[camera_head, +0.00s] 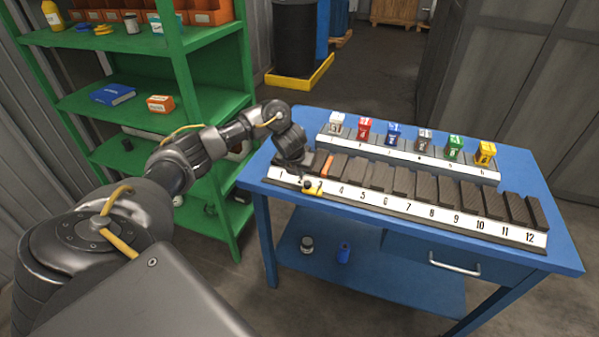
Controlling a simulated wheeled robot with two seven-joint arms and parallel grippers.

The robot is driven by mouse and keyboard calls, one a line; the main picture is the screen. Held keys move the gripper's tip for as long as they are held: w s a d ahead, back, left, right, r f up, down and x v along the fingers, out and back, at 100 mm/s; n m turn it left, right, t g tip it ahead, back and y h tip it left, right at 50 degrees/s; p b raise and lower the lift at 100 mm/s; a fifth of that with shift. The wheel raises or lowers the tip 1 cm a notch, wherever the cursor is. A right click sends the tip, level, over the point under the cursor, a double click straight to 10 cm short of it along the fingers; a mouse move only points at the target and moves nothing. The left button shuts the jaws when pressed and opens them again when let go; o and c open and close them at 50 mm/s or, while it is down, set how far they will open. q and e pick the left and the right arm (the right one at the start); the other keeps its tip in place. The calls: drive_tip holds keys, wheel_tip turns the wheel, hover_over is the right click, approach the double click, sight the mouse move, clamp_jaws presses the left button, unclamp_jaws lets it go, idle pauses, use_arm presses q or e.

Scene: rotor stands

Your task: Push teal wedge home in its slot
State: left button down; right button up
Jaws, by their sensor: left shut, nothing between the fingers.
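I cannot make out a teal wedge in the head view; it may be hidden by my left arm. A long dark rack with a white number strip (398,209) runs along the front of the blue table. Dark wedge-like blocks stand in its slots, and a thin orange piece (327,166) shows near the left end. My left gripper (305,182) is shut and empty, low at the rack's left end by labels 1 to 3. A small yellow and black part shows at its tip. My right gripper is out of view.
A second rack (400,157) behind holds several coloured numbered blocks. The blue table (562,248) has a drawer and a lower shelf with small items. A green shelf unit (185,85) stands at the left, close to my left arm.

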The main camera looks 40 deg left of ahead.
use_arm(q)
drive_tip(key=shift+w, duration=0.15)
drive_tip(key=shift+w+a+b, duration=0.25)
drive_tip(key=shift+w+b, duration=0.45)
drive_tip(key=shift+b, duration=0.05)
drive_tip(key=shift+s+r+p, duration=0.2)
drive_tip(key=shift+r+p, duration=0.1)
drive_tip(key=shift+p, duration=0.2)
drive_tip(key=s+r+p, duration=0.1)
drive_tip(key=p, duration=0.1)
drive_tip(key=s+d+r+p, duration=0.1)
drive_tip(key=s+p, duration=0.1)
drive_tip(key=s+r+p, duration=0.1)
drive_tip(key=p, duration=0.1)
drive_tip(key=shift+s+d+r, duration=0.2)
drive_tip(key=shift+d+r, duration=0.05)
drive_tip(key=shift+d, duration=0.05)
